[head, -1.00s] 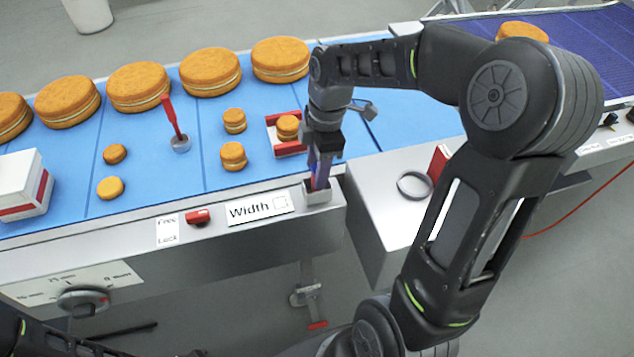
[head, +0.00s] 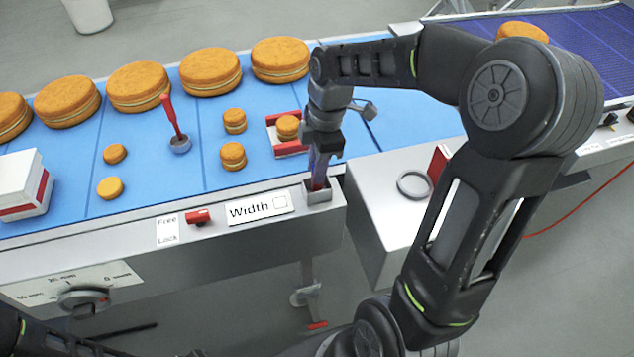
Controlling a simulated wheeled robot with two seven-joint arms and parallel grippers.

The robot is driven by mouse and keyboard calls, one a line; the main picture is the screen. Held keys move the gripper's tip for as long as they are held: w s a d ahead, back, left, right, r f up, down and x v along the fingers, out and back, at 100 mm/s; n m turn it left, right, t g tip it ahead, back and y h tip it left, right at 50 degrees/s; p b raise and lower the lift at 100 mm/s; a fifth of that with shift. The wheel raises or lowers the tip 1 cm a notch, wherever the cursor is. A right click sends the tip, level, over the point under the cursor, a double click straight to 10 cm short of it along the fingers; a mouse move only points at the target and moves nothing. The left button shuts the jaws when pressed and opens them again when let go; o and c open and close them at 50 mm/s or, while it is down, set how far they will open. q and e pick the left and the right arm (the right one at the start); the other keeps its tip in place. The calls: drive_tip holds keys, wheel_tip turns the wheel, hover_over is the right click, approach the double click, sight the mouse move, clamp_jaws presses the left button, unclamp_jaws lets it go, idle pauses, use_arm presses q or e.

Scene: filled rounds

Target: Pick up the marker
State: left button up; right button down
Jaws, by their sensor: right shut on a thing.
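The marker (head: 318,183) stands upright in a small metal holder (head: 318,194) on the front rail of the conveyor. My right gripper (head: 321,168) points down over the holder and is shut on the marker. The marker's lower end is hidden in the holder. Of my left arm only a dark part shows at the lower left corner; its gripper is out of view.
A "Width" label (head: 258,208) and a red switch (head: 199,216) lie left of the holder. Behind, the blue belt (head: 75,160) carries large cakes (head: 209,72), small cakes (head: 233,156) and a red-handled tool (head: 175,125). A dark ring (head: 414,185) lies to the right.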

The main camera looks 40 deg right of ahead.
drive_tip(key=shift+r, duration=0.15)
idle(0.7)
wheel_tip(320, 180, up, 10)
drive_tip(key=shift+f+b, duration=0.1)
drive_tip(key=shift+b, duration=0.6)
use_arm(q)
drive_tip(key=shift+w+f, duration=0.1)
drive_tip(key=shift+f, duration=0.55)
